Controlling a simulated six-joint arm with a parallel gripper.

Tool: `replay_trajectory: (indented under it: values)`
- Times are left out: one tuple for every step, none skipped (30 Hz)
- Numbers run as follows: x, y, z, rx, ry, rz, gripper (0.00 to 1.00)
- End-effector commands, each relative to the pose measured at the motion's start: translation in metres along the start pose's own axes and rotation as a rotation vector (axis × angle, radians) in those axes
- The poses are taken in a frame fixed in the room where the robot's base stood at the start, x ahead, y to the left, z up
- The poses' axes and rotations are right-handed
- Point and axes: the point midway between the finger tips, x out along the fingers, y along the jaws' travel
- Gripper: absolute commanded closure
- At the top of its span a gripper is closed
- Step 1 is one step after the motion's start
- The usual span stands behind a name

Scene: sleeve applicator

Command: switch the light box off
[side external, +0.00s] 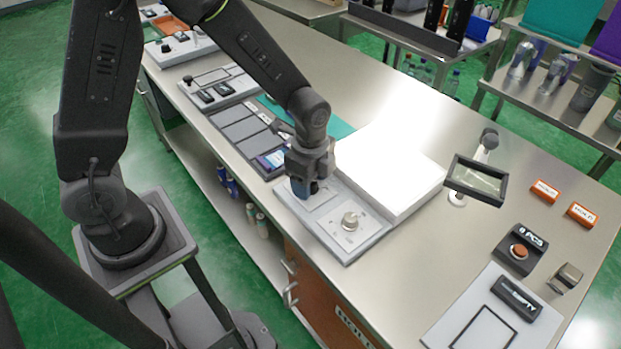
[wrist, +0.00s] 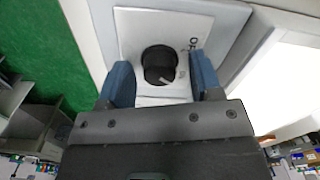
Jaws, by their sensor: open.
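The light box (side external: 388,172) is a flat white slab that glows brightly on the bench. It also shows as a bright area at the right of the wrist view (wrist: 288,75). A grey control panel (side external: 362,243) lies along its front side. In the wrist view a round black knob (wrist: 158,63) with a pale mark sits on a light plate (wrist: 135,30) with partly cut-off lettering. My gripper (wrist: 160,80) is open, its blue fingers on either side of the knob, with gaps visible. In the side view my gripper (side external: 305,188) is low over the panel's left part and hides that knob.
A pale metallic knob (side external: 350,220) stands on the panel right of my gripper. A framed magnifier (side external: 477,180) on a stand is beyond the light box's right end. Dark trays (side external: 240,131) lie to the left. Bare steel bench lies behind the light box.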

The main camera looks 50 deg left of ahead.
Motion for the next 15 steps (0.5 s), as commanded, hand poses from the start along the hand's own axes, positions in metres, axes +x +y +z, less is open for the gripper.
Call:
replay_trajectory:
  values:
    - [0.0002, 0.0001, 0.0, 0.0, 0.0, 0.0, 0.41]
    - [0.0001, 0.0001, 0.0, 0.0, 0.0, 0.0, 0.41]
    - [0.0, 0.0001, 0.0, 0.0, 0.0, 0.0, 0.41]
    - [0.0, 0.0001, 0.0, 0.0, 0.0, 0.0, 0.41]
    - [-0.0001, 0.0001, 0.0, 0.0, 0.0, 0.0, 0.41]
    - [-0.0001, 0.0001, 0.0, 0.0, 0.0, 0.0, 0.45]
    - [-0.0002, 0.0001, 0.0, 0.0, 0.0, 0.0, 0.48]
    - [-0.0002, 0.0, 0.0, 0.0, 0.0, 0.0, 0.51]
    - [-0.0002, 0.0, 0.0, 0.0, 0.0, 0.0, 0.55]
    - [-0.0003, 0.0, 0.0, 0.0, 0.0, 0.0, 0.58]
    - [-0.0003, 0.0, 0.0, 0.0, 0.0, 0.0, 0.6]
    - [-0.0003, 0.0, 0.0, 0.0, 0.0, 0.0, 0.64]
    - [-0.0003, 0.0, 0.0, 0.0, 0.0, 0.0, 0.67]
    - [-0.0004, 0.0, 0.0, 0.0, 0.0, 0.0, 0.7]
    - [-0.0004, 0.0, 0.0, 0.0, 0.0, 0.0, 0.74]
